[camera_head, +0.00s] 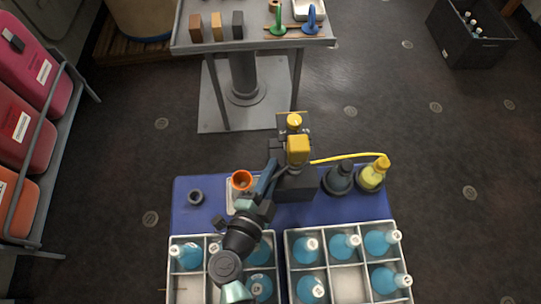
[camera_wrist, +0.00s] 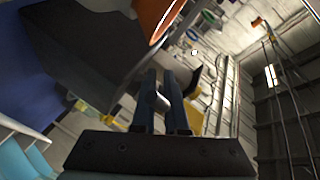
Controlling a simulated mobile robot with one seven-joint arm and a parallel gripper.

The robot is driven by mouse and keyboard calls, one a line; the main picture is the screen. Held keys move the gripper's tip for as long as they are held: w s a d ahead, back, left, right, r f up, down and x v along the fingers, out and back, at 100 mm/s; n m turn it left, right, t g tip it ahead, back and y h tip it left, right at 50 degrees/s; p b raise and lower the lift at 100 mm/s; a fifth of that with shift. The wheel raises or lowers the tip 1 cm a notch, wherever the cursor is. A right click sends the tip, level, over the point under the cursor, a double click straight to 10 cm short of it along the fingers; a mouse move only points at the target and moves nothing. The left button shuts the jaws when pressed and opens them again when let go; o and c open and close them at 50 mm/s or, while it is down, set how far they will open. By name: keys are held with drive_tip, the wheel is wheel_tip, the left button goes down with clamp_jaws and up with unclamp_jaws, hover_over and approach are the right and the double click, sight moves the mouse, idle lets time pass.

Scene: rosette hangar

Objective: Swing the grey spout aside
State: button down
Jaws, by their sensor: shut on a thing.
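The dispenser (camera_head: 295,184) is a dark block with yellow parts on top, standing on a blue bench mat. My gripper (camera_head: 270,172) reaches up to its left side in the head view. In the wrist view my two dark fingers (camera_wrist: 164,98) are closed around a small light grey rod end (camera_wrist: 161,101), which looks like the grey spout. Most of the spout is hidden by the fingers. The dispenser's dark body (camera_wrist: 85,45) fills the upper left of the wrist view. An orange cup (camera_head: 242,180) stands just left of my gripper; its rim also shows in the wrist view (camera_wrist: 166,20).
Two divided crates (camera_head: 285,240) with blue bottles stand in front. A dark bottle (camera_head: 339,180) and a yellow bottle (camera_head: 373,175) stand right of the dispenser, with a yellow hose (camera_head: 345,157) above. A dark ring (camera_head: 196,197) lies at left. A grey table (camera_head: 265,44) is behind.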

drive_tip(key=shift+s+d+n+t+y+p, duration=0.2)
drive_tip(key=shift+s+n+t+y, duration=0.1)
drive_tip(key=shift+n+y, duration=0.4)
drive_tip(key=shift+s+d+n+t+y+p, duration=0.1)
drive_tip(key=shift+s+n+t+y+p, duration=0.15)
drive_tip(key=shift+n+y, duration=0.4)
drive_tip(key=shift+s+y, duration=0.1)
drive_tip(key=shift+y, duration=0.35)
drive_tip(key=c, duration=1.2)
unclamp_jaws()
drive_tip(key=shift+c, duration=0.2)
drive_tip(key=b+v, duration=0.1)
drive_tip(key=v, duration=1.2)
drive_tip(key=shift+b, duration=0.35)
drive_tip(key=shift+a+f, duration=0.1)
